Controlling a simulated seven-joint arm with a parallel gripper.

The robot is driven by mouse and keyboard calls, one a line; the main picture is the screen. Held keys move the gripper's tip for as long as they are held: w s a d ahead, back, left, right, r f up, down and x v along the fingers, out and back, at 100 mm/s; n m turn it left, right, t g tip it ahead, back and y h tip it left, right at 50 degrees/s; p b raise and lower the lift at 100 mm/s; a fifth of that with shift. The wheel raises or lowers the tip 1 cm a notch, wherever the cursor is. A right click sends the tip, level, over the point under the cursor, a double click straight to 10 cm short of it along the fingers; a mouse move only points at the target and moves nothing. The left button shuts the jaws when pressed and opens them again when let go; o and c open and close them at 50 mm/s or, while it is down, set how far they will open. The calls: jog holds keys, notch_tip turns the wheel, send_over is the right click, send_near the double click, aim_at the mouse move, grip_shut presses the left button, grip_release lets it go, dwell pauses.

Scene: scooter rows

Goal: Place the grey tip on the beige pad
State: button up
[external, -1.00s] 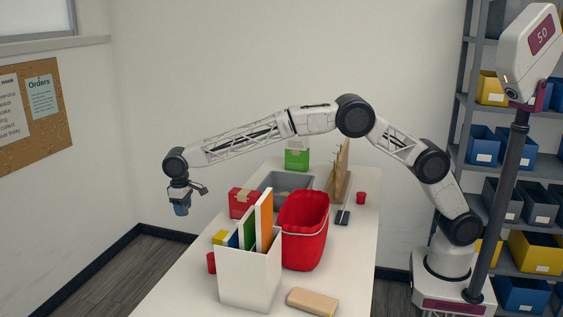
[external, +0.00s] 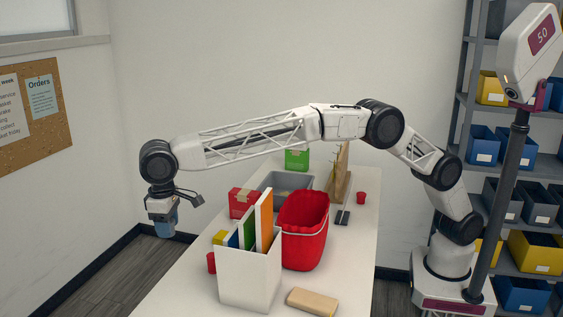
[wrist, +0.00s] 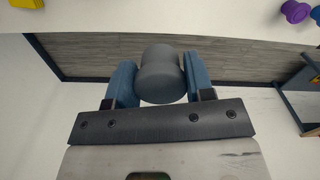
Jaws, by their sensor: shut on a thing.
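My gripper (external: 165,226) hangs at the left, beyond the left side of the table in the external picture, with its blue fingers pointing down. In the wrist view its two blue fingers (wrist: 160,88) are shut on the grey tip (wrist: 161,72), a rounded grey cylinder. The tip cannot be made out in the external view. A flat beige block (external: 312,301), which looks like the beige pad, lies at the near end of the table, far to the right of my gripper. Its top is bare.
On the white table (external: 180,293) stand a white holder (external: 248,276) with upright folders, a red bin (external: 303,232), a red box (external: 241,203) and a grey tray (external: 287,181). A small red cup (external: 361,198) is at the right. The holder and bin stand between gripper and pad.

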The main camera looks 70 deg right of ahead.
jog(key=s+a, duration=1.2)
jog(key=s+a+f, duration=0.3)
jog(key=s+a, duration=0.1)
jog(key=s, duration=0.4)
jog(key=m, duration=1.3)
send_over(312, 294)
notch_tip(312, 294, down, 9)
jog(key=shift+r, duration=0.15)
jog(key=shift+f, duration=2.05)
